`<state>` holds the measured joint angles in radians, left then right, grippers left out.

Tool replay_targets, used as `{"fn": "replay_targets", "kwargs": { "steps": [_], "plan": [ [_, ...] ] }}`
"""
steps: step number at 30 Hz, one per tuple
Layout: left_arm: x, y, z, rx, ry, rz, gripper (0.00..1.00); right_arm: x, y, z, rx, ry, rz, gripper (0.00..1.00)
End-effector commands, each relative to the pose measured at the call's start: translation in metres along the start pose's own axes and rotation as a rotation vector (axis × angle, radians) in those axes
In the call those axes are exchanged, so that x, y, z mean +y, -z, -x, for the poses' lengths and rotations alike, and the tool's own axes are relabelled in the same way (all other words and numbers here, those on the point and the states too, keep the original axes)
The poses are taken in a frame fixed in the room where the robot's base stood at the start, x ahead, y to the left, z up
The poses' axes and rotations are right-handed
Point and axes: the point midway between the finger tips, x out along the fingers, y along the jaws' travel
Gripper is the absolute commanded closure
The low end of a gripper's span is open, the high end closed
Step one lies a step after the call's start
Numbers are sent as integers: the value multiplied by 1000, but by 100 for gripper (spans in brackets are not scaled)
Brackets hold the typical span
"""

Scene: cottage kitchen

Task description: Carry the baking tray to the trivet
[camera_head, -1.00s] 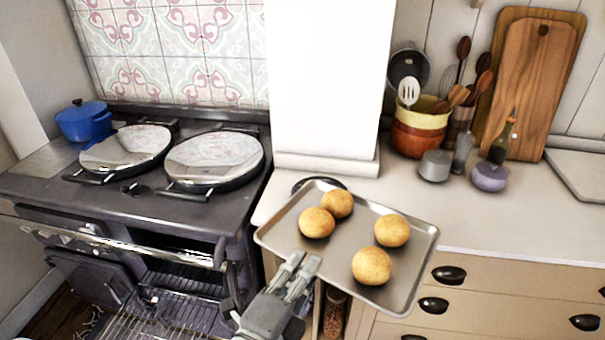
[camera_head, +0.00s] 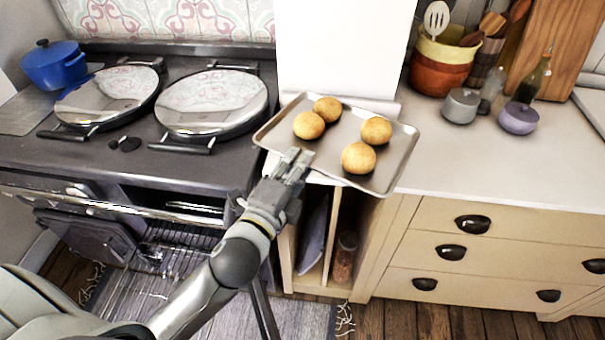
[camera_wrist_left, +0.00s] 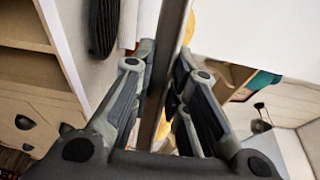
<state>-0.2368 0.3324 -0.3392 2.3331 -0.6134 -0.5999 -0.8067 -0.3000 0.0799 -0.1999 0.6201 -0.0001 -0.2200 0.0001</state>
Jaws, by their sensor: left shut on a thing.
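The baking tray (camera_head: 345,172) is a grey metal sheet with a raised rim, bearing several round golden buns (camera_head: 358,158). My left gripper (camera_head: 293,162) is shut on the tray's near left edge and holds it about level at the counter's left end. In the left wrist view the tray (camera_wrist_left: 172,50) shows edge-on between the fingers (camera_wrist_left: 160,95). A dark ribbed round thing there, apparently the trivet (camera_wrist_left: 103,24), lies on the pale counter, apart from the tray. In the head view the tray hides the trivet. My right gripper is not in view.
The range cooker (camera_head: 120,170) with two round lids stands left, its lower oven door open. Utensil pots (camera_head: 440,68), a grey pot (camera_head: 460,106) and a purple pot (camera_head: 518,118) stand right. The counter (camera_head: 490,165) before them is clear.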

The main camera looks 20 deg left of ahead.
Motion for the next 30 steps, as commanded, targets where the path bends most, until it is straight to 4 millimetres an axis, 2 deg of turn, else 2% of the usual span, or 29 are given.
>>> {"fn": "replay_targets", "kwargs": {
  "steps": [1, 3, 10, 17, 23, 30],
  "plan": [
    [0, -3, -12, 1, 8, 0, 100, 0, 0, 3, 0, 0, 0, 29],
    [18, -6, -21, 0, 5, 1, 100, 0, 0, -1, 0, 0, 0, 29],
    [47, -14, -45, 1, 7, 3, 100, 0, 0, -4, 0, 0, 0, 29],
    [59, -16, -55, 2, 8, 2, 100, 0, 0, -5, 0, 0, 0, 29],
    [86, -16, -55, 2, 6, 5, 100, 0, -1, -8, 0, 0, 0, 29],
    [89, -16, -55, 4, 8, 3, 100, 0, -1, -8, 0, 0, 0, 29]
  ]
}}
